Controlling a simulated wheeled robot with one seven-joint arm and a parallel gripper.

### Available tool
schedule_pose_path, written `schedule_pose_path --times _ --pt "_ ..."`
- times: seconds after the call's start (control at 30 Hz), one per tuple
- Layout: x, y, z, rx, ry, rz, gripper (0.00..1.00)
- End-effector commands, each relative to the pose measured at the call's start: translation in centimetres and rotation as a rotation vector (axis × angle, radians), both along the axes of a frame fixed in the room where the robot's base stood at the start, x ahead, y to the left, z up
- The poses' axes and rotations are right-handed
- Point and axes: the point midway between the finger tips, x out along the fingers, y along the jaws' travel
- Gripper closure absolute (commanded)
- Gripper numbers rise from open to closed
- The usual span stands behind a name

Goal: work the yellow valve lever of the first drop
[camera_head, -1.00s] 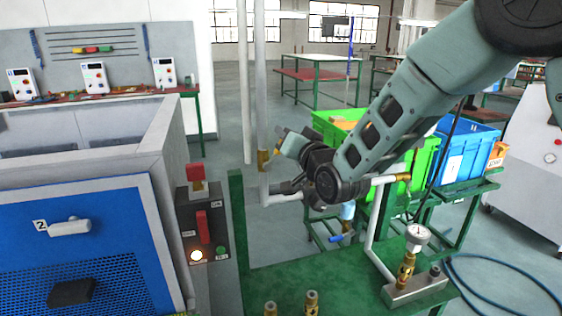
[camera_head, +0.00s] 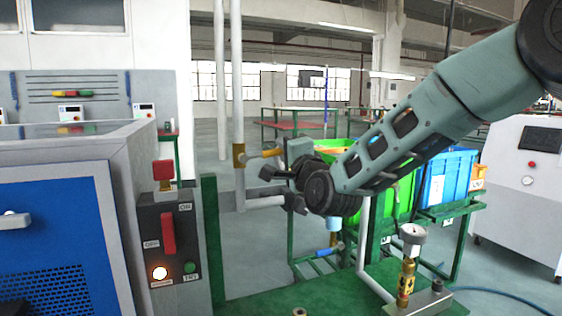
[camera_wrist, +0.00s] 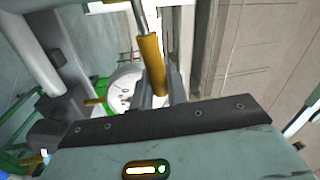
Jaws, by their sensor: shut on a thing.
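The brass valve body (camera_head: 239,157) sits on the white vertical pipe in the head view. Its yellow lever (camera_head: 268,153) sticks out sideways to the right, toward my gripper (camera_head: 278,168). In the wrist view the yellow lever (camera_wrist: 151,62) runs up from between the dark fingers of my gripper (camera_wrist: 159,88). The fingers are closed about the lever's near end; part of the grip is hidden by the gripper itself.
A control box with a red switch (camera_head: 168,232) stands at the left beside a blue-fronted cabinet (camera_head: 55,240). A pressure gauge (camera_head: 412,234) stands on the green frame at the right. Green (camera_head: 400,200) and blue (camera_head: 447,178) crates are behind my arm.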

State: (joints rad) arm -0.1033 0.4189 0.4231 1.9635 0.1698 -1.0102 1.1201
Motion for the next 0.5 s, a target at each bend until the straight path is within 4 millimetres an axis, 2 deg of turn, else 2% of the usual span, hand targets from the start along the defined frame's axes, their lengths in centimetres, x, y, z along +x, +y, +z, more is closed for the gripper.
schedule_pose_path --times 0.03,0.1,0.5 --pt "0.04 -0.13 -0.86 0.028 0.008 -0.002 1.0" --pt "0.06 -0.17 -1.12 0.062 0.019 -0.002 1.0" --pt "0.05 -0.15 -1.72 0.16 0.049 -0.002 1.0"
